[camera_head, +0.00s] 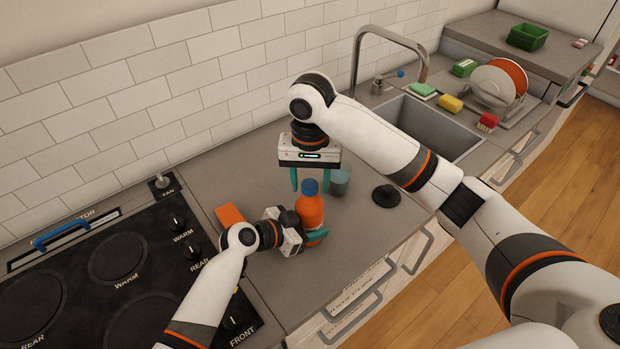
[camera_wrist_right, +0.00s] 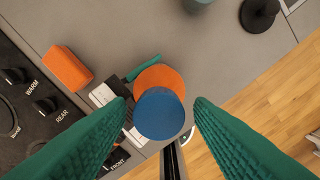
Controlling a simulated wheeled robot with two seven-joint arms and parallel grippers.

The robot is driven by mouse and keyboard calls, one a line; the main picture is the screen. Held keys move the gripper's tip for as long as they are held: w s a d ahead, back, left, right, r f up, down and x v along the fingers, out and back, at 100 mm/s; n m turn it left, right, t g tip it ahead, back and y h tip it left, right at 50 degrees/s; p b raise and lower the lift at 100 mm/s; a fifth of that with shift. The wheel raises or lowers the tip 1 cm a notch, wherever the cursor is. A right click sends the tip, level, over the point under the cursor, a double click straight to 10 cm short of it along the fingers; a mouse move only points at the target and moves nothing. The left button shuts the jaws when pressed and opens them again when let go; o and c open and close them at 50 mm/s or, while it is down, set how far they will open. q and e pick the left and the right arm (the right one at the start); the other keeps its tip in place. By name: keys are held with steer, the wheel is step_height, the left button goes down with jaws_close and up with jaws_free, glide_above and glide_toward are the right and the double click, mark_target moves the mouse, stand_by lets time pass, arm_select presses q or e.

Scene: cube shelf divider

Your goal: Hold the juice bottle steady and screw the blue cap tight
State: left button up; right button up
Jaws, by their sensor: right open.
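An orange juice bottle (camera_head: 310,211) stands upright on the grey counter, with the blue cap (camera_head: 310,187) on its top. My left gripper (camera_head: 312,236) is low at the bottle, with teal fingers around its lower body; part of the grip is hidden behind the bottle. My right gripper (camera_head: 311,181) points down from above, its teal fingers apart on either side of the cap. In the right wrist view the blue cap (camera_wrist_right: 159,113) sits between the two open fingers (camera_wrist_right: 160,125), with gaps on both sides. I cannot tell how tight the cap is.
A grey-teal cup (camera_head: 339,182) stands just behind the bottle. A black round stand (camera_head: 386,196) is to the right, an orange block (camera_head: 230,215) to the left. The stove (camera_head: 120,258) lies left, the sink (camera_head: 432,127) back right.

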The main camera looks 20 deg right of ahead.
mark_target(310, 184)
steer(key=shift+r, duration=3)
step_height(310, 184, up, 12)
arm_select(q)
steer(key=o, duration=1.2)
steer(key=shift+c, duration=0.2)
steer(key=shift+a, duration=0.1)
steer(key=v, duration=1.2)
